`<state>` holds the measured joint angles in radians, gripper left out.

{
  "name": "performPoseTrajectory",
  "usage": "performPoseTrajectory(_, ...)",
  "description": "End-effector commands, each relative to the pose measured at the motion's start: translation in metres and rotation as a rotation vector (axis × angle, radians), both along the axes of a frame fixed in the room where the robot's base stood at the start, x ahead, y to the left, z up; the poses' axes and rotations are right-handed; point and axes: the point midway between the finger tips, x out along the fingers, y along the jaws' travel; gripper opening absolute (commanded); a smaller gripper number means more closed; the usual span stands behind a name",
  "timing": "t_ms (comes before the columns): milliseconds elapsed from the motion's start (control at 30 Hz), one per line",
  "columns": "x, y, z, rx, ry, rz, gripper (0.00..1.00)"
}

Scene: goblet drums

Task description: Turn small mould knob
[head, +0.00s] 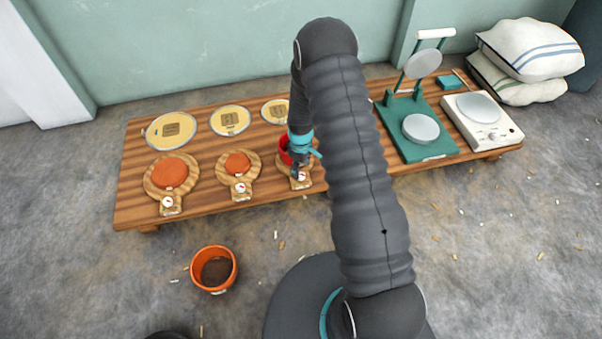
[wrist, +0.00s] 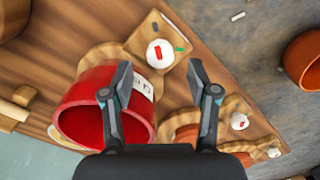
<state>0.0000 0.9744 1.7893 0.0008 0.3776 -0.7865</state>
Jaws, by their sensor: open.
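The small mould board at the right of the row carries a white knob (head: 302,177) with a red mark; in the wrist view the knob (wrist: 160,52) sits on the board's square end, beside a green mark. A red, open-topped pot-like mould (wrist: 100,112) stands on the round part of this board; it shows partly behind my gripper in the head view (head: 285,150). My gripper (head: 297,168) is over this board, pointing down. In the wrist view its fingers (wrist: 160,78) are apart and empty, with the knob ahead between their tips. I cannot tell the height gap.
Two similar boards with orange discs (head: 170,173) (head: 238,163) and knobs stand to the left on the low wooden table (head: 135,190). Round yellow plates (head: 172,130) lie behind. A green press (head: 435,150) and white scale (head: 492,130) stand right. An orange pot (head: 205,287) is on the floor.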

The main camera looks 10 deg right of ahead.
Motion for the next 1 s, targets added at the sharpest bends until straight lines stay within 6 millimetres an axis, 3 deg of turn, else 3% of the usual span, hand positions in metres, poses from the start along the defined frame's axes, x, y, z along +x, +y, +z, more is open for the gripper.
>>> performPoseTrajectory(233, 0.0, 0.0, -0.031, 0.001, 0.001, 0.0, 0.59)
performPoseTrajectory(633, 0.0, 0.0, -0.038, 0.0, 0.0, 0.0, 0.59)
performPoseTrajectory(667, 0.0, 0.0, -0.038, 0.0, 0.0, 0.0, 0.57)
performPoseTrajectory(900, 0.0, 0.0, -0.038, 0.0, 0.0, 0.0, 0.0)
performPoseTrajectory(1000, 0.0, 0.0, -0.038, 0.0, 0.0, -0.001, 0.0)
